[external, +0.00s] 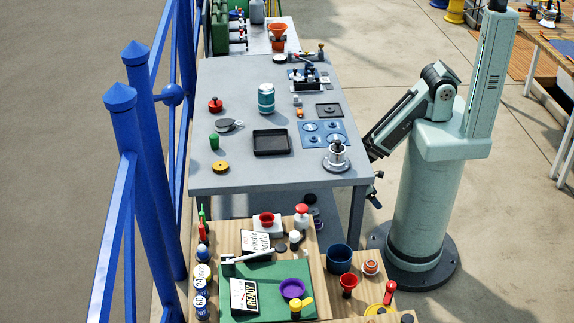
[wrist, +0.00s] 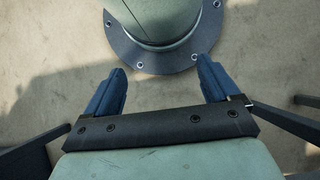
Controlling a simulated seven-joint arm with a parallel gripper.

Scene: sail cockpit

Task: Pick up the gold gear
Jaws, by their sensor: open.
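The gold gear (external: 221,167) lies flat on the grey table (external: 230,90), near its front left corner in the external view. My gripper (external: 374,191) hangs low beside the table's right side, below the level of the top and well apart from the gear. In the wrist view my gripper (wrist: 162,85) is open, with its two blue fingers spread and nothing between them.
A green cylinder (external: 214,142) stands just behind the gear. A black tray (external: 271,142), a teal jar (external: 266,98) and a glass press (external: 337,155) are on the same table. Blue railing (external: 129,130) runs along the left. A cluttered wooden table (external: 320,285) stands in front.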

